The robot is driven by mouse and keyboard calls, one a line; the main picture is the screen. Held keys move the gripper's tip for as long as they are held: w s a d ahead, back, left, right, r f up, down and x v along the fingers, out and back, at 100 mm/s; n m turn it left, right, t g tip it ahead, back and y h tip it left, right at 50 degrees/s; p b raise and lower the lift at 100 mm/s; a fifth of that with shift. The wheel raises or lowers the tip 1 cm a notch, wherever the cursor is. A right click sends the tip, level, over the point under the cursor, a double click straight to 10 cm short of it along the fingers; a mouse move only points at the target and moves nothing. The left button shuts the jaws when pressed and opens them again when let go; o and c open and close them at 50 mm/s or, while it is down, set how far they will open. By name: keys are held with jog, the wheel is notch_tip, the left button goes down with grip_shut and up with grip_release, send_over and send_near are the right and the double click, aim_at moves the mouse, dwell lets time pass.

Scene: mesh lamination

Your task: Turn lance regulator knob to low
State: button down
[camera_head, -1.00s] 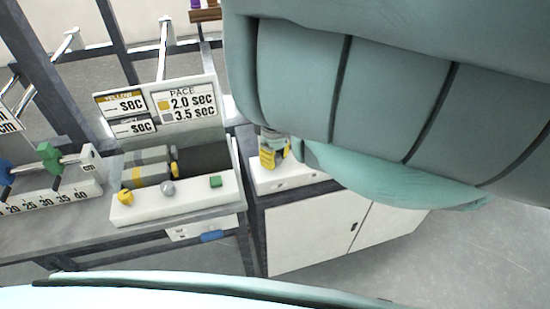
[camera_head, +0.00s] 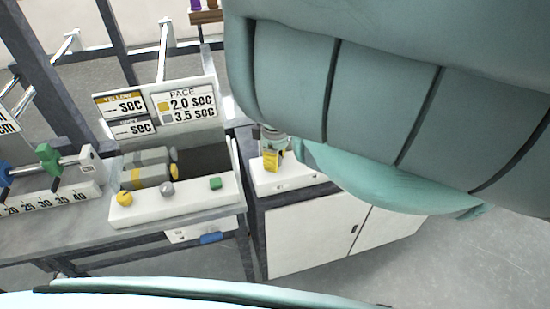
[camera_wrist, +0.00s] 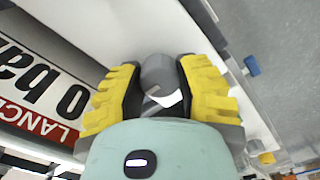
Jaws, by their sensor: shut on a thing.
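A grey round knob (camera_wrist: 157,70) with a white mark on it sits on a white panel in the wrist view. My gripper (camera_wrist: 160,94) has its yellow ridged fingers on either side of the knob and is shut on it. A white sign (camera_wrist: 42,78) with a red band reading "LANCE" and large text "0 ba" lies left of the knob, partly cut off. In the head view, my gripper (camera_head: 272,159) shows at the white panel (camera_head: 295,182) on the cabinet. My arm hides much of that area, and the knob cannot be made out there.
A white cabinet (camera_head: 310,237) stands below the panel. To its left, a bench holds a white control box (camera_head: 193,203) with yellow, grey and green buttons, grey rollers (camera_head: 150,157) and a pace sign (camera_head: 182,105). A green clamp (camera_head: 48,158) stands at far left.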

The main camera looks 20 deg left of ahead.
jog(key=c, duration=0.6)
grip_release()
notch_tip(320, 180, up, 6)
jog(key=shift+w+f, duration=0.1)
jog(key=shift+w, duration=0.05)
jog(key=shift+r, duration=0.85)
